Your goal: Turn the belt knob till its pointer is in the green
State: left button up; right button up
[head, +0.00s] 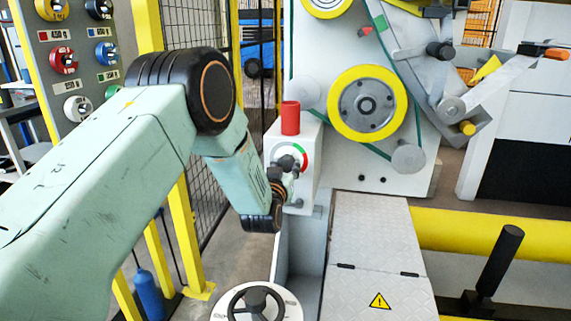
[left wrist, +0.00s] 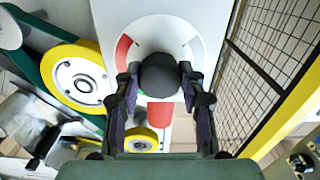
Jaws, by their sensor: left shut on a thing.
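The belt knob (left wrist: 158,72) is a dark round knob in the middle of a white dial (left wrist: 160,28). My left gripper (left wrist: 159,78) is shut on the knob, one finger on each side. In the head view the gripper (head: 288,165) reaches the dial box (head: 309,148) from the left and covers part of the dial. I cannot make out the knob's pointer. My right gripper is not in view.
A red cylinder (head: 290,118) stands on the dial box. A yellow-rimmed wheel (head: 367,103) and green belt are to its right. A mesh fence (head: 205,185) and a panel of coloured knobs (head: 75,60) are left. A handwheel (head: 257,303) is below.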

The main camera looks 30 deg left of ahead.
pick_arm(q)
jog(key=shift+m, duration=0.6)
jog(key=o, duration=1.1)
jog(key=shift+o, duration=0.2)
jog(key=v, duration=1.2)
